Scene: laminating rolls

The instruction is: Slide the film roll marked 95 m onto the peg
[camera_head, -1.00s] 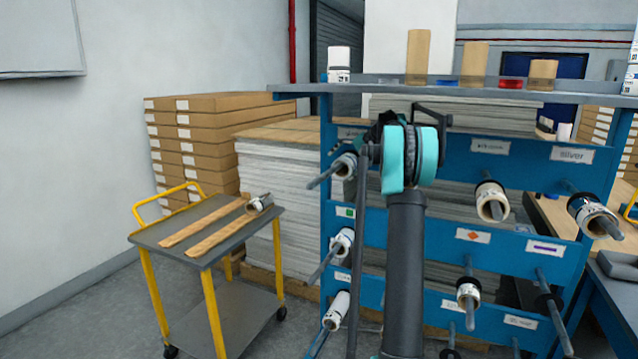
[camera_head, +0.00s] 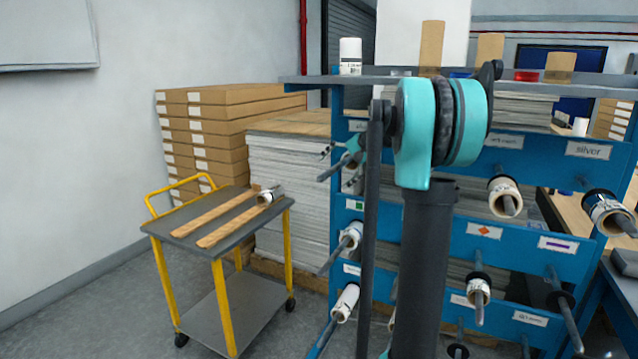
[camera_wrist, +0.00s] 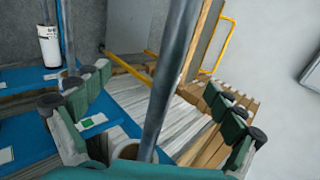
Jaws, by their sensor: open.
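A film roll (camera_head: 269,195) lies on its side on the grey cart; its marking is too small to read. The blue rack (camera_head: 530,255) carries several pegs, many with rolls. My gripper (camera_head: 338,165) is at the upper-left peg (camera_head: 334,171), partly hidden behind my arm. In the wrist view my gripper (camera_wrist: 165,108) is open, with a grey peg (camera_wrist: 172,70) running between its spread fingers. A roll end (camera_wrist: 126,152) shows low beside that peg, mostly hidden by the gripper. I cannot tell whether the fingers touch anything, or which roll reads 95 m.
The yellow-framed cart (camera_head: 183,234) also holds two wooden strips (camera_head: 228,226). Rolls stand on the top shelf (camera_head: 310,79). Stacked boxes (camera_head: 225,120) and sheets (camera_head: 288,185) are behind. Other pegs project near my arm. The floor left of the cart is clear.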

